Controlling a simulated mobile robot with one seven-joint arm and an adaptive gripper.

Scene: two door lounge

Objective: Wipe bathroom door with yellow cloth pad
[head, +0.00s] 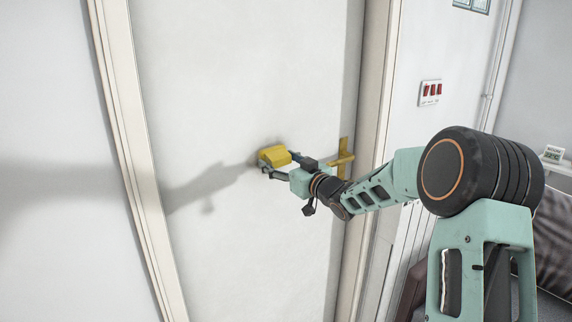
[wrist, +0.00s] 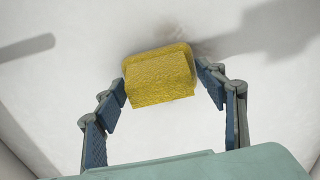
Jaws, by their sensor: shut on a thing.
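The yellow cloth pad (head: 273,156) is between the fingers of my gripper (head: 281,166), up against the face of the white door (head: 240,80). In the wrist view the pad (wrist: 158,75) sits between the two blue-padded fingertips of my gripper (wrist: 165,88), with the pale door surface (wrist: 100,30) behind it. My gripper is shut on the pad. The pad looks to be touching the door, or very close to it. A faint grey smudge or shadow shows on the door beside the pad; I cannot tell which. The pad's far face is hidden.
A brass door handle (head: 343,158) is just right of my gripper, behind my wrist. The door frame (head: 140,170) runs down the left side. The door face left of and below the pad is clear.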

